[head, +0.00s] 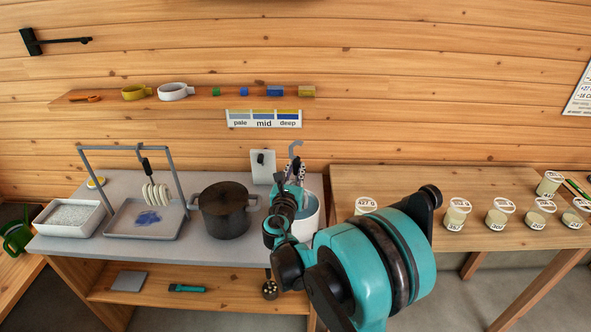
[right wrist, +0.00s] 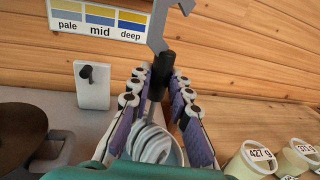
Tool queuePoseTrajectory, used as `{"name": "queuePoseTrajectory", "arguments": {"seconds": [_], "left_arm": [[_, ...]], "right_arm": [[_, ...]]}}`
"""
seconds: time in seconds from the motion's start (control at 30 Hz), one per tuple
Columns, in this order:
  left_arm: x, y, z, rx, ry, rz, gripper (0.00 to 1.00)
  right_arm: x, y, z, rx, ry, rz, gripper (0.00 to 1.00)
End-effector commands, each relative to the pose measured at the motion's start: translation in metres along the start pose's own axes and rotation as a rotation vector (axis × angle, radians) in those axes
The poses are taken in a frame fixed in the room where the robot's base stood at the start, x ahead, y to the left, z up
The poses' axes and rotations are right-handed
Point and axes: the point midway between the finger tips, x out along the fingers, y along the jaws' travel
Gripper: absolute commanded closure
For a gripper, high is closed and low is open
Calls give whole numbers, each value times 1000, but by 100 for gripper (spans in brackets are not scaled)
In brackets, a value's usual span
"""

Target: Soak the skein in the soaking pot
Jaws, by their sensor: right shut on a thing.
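My right gripper (head: 293,190) is at the back of the grey counter, over a whitish pot (head: 308,216) that my arm partly hides. In the right wrist view the gripper (right wrist: 157,95) is shut on the black grip (right wrist: 162,70) of a grey hook (right wrist: 157,30). A pale, coiled skein (right wrist: 152,143) hangs below the grip, between the fingers. A pale rim curves around the skein's lower end; I cannot tell how deep the skein hangs in the pot. My left gripper is not in view.
A dark lidded pot (head: 225,208) stands left of my gripper. A grey rack (head: 128,149) holds another pale skein (head: 156,194) over a tray (head: 112,226) with blue stuff. A white tub (head: 62,226) is far left. Several labelled jars (head: 457,214) stand on the right table.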

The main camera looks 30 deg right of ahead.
Motion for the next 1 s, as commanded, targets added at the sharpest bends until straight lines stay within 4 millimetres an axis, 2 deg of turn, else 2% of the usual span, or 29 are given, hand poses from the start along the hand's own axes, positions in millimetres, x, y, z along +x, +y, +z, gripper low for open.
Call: {"name": "queuePoseTrajectory", "arguments": {"seconds": [0.03,0.53,1.0], "left_arm": [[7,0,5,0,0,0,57],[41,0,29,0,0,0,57],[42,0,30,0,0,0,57]], "right_arm": [[0,0,-9,0,0,0,100],[0,0,-56,0,0,0,100],[0,0,-94,0,0,0,100]]}}
